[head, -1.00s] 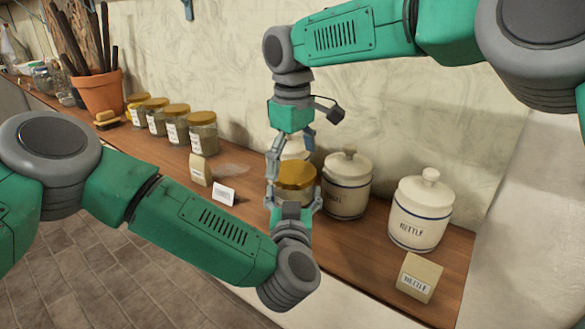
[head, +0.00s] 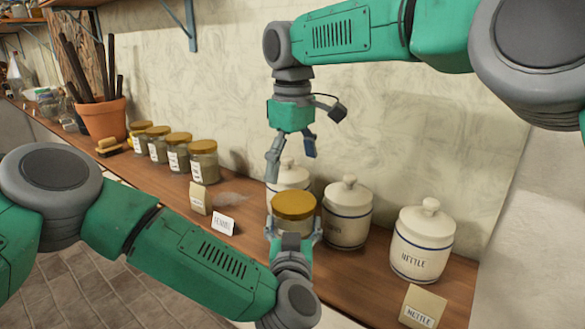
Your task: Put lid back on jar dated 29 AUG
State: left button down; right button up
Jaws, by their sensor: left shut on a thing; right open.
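A glass jar (head: 293,228) with a gold lid (head: 294,206) stands upright near the front of the wooden shelf. The lid sits on top of the jar and looks level. My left gripper (head: 294,234) is shut around the sides of this jar from the front. My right gripper (head: 290,165) is open and empty just above the lid, apart from it, with a white canister behind. The jar's label is hidden, so I cannot read its date. Several similar gold-lidded jars (head: 203,162) stand in a row to the left; their labels are too small to read.
White lidded canisters (head: 347,212) stand behind and right of the jar; the rightmost (head: 422,243) reads NETTLE. A small nettle packet (head: 423,306) is at the front right. A white card (head: 222,223) and a small packet (head: 198,199) are to the left. A terracotta pot (head: 101,120) stands further left.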

aim_at(293, 200)
notch_tip(293, 200, down, 8)
jog(key=shift+w+f, duration=0.1)
jog(key=shift+w, duration=0.05)
dwell(0.4)
jog(key=c, duration=1.2)
jog(key=shift+d, duration=0.1)
jog(key=shift+c, duration=0.2)
jog(key=o, duration=1.4)
notch_tip(293, 200, up, 12)
jog(key=shift+r, duration=0.1)
